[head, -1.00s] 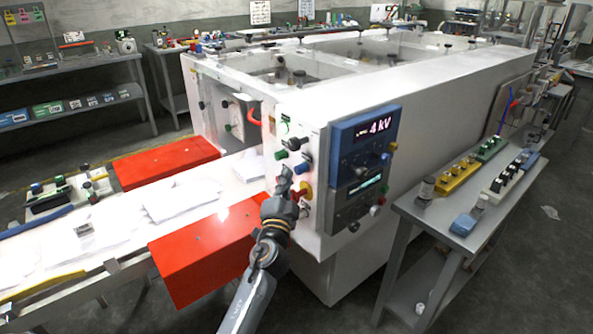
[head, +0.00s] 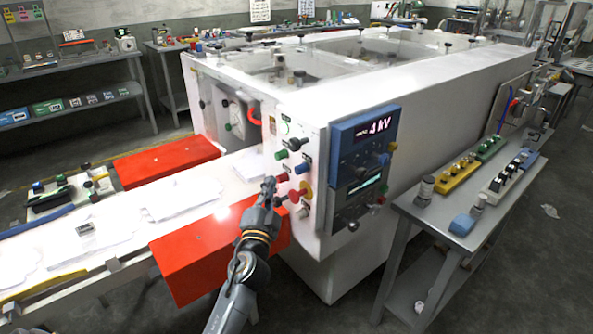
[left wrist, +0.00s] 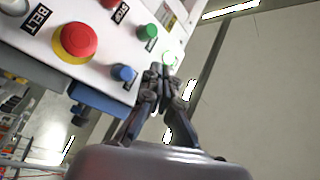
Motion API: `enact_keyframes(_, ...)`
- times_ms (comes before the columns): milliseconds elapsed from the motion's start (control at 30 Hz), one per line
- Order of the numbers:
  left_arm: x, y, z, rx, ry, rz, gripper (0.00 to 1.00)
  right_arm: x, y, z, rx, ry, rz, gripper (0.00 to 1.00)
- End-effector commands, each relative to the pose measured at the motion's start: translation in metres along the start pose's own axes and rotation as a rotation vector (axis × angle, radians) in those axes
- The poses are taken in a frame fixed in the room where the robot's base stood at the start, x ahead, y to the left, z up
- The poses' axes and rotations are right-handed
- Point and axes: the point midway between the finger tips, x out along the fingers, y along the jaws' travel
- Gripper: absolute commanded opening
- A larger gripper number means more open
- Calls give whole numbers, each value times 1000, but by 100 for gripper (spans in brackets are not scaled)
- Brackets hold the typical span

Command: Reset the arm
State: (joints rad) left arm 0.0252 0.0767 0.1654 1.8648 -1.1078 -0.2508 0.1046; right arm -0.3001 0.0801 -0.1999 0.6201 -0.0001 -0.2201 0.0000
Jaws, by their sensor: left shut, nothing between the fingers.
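My left gripper (head: 268,184) is shut and empty in the head view, just left of the machine's button panel (head: 304,157). In the left wrist view the closed fingers (left wrist: 165,72) point past the panel's edge, beside a blue button (left wrist: 123,73) and a green button (left wrist: 147,32). The red emergency-stop button on a yellow base (left wrist: 77,40) is at the upper left there, and it shows in the head view (head: 298,194) right of the gripper. I cannot tell whether the fingertips touch anything. My right gripper is not in view.
A white machine (head: 430,95) with a blue 4 kV display (head: 372,133) fills the middle. A red guard (head: 200,255) lies beside the arm, along the belt (head: 190,190) with white sheets. A grey side table (head: 410,206) with small items stands at the right.

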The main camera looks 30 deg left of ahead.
Motion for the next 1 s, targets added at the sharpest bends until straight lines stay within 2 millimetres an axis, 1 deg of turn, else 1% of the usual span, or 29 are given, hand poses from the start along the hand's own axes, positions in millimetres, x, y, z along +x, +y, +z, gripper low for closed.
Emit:
enact_keyframes(667,0,0,0,0,0,-1,0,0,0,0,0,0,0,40)
enact_keyframes(767,0,6,2,-3,-4,12,0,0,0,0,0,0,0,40)
enact_keyframes(833,-3,23,8,-14,-15,48,0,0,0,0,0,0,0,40)
enact_keyframes(867,-6,35,13,-22,-23,73,0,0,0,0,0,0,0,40)
enact_keyframes(967,-20,88,33,-60,-63,186,0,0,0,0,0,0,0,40)
enact_keyframes(1000,-30,114,44,-79,-86,242,0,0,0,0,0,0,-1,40)
